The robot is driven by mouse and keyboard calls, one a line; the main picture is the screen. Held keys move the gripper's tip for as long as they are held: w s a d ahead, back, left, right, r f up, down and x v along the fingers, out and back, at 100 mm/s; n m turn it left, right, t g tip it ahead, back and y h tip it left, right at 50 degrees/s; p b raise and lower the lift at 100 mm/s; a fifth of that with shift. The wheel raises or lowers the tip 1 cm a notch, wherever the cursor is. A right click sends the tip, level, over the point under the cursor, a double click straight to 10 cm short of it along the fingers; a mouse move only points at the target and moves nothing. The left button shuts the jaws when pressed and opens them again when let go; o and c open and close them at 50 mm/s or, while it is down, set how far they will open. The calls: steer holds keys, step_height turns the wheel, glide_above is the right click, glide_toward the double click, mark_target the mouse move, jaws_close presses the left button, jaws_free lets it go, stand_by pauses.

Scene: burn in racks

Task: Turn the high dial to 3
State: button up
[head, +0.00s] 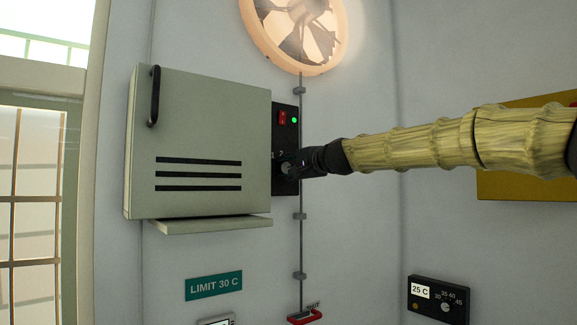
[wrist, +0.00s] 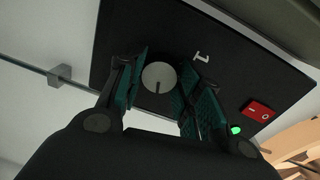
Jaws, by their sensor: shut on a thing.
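The high dial, a round grey knob with a dark pointer line (wrist: 158,77), sits on a black panel (wrist: 125,35). In the wrist view its line points down toward my gripper, and a white "1" is printed to its right. Other numbers are hidden or too small to read. My gripper (wrist: 157,85) has its two teal-padded fingers on either side of the knob, shut on it. In the head view my gripper (head: 294,166) reaches the panel from the right and partly covers the dial (head: 286,168).
The panel carries a red switch (head: 282,118) and a lit green lamp (head: 295,120). A grey cabinet door (head: 195,135) stands open left of it. A lower control box (head: 438,298) reads 25 C. A red handle (head: 305,317) and a "LIMIT 30 C" sign (head: 213,286) are below.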

steer(key=shift+d+m, duration=0.1)
steer(key=shift+m, duration=0.5)
steer(key=shift+r, duration=0.1)
steer(key=o, duration=1.1)
steer(key=shift+w, duration=0.1)
steer(key=shift+c, duration=0.2)
steer(key=v, duration=1.2)
steer(key=shift+d, duration=0.15)
